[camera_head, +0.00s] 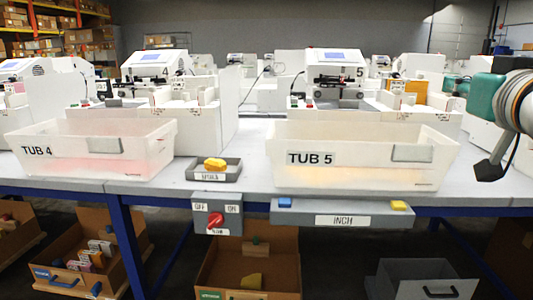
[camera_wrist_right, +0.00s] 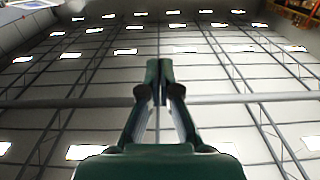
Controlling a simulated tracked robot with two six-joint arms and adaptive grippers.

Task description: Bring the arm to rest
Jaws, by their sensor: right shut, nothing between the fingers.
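My left gripper is not in view.
The TUB 4 tub (camera_head: 91,150) stands at the left of the grey table. Between the tubs is a small grey tray (camera_head: 227,174) with a yellow piece. A red-knob switch box (camera_head: 216,214) and an INCH panel (camera_head: 341,214) are at the front edge. Boxes stand below.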

